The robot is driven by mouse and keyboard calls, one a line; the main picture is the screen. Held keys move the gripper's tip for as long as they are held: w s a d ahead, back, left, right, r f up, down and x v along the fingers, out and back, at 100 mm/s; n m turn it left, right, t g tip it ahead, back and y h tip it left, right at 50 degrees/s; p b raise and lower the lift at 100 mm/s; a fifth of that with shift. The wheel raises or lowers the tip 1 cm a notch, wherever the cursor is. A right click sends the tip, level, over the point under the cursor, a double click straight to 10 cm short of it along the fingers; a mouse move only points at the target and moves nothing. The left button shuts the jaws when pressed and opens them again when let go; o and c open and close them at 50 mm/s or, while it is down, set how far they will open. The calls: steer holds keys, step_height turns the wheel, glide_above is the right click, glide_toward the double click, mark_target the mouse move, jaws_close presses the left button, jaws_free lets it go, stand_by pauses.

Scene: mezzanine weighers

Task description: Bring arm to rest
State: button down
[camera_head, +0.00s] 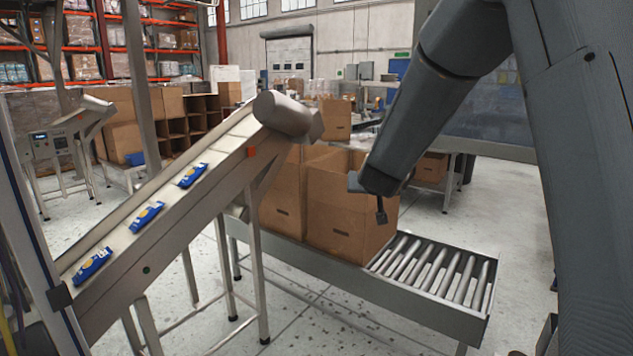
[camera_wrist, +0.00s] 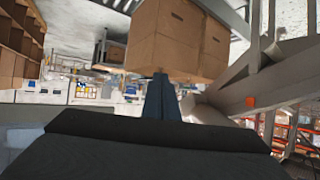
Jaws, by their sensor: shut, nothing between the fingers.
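My arm comes down from the upper right in the head view and ends in front of the cardboard boxes. My gripper (camera_wrist: 160,78) shows in the wrist view as two dark fingers pressed together, shut and empty. Boxes also show at the top of the wrist view (camera_wrist: 185,40), which looks upside down. I cannot tell the exact gap between gripper and boxes.
A roller conveyor (camera_head: 430,270) carries the boxes; its right end is bare. An inclined conveyor (camera_head: 170,225) at the left carries blue packets (camera_head: 147,215), its upper end over the boxes. Shelving stands at the back left. Floor (camera_head: 525,230) right of the rollers is clear.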

steer(key=s+f+g, duration=0.4)
steer(key=s+f, duration=0.1)
steer(key=s, duration=0.8)
steer(key=s+d+f+n+g+y, duration=0.1)
steer(key=s+f+g, duration=0.2)
steer(key=s, duration=1)
steer(key=s+d+f+g, duration=0.1)
steer(key=s+f+g, duration=0.3)
steer(key=s, duration=1)
step_height(320, 180, down, 3)
steer(key=shift+d+f+n+g+y, duration=0.1)
steer(key=shift+d+n+g+y, duration=0.1)
steer(key=shift+n+g+y, duration=0.1)
steer(key=shift+s+a, duration=0.1)
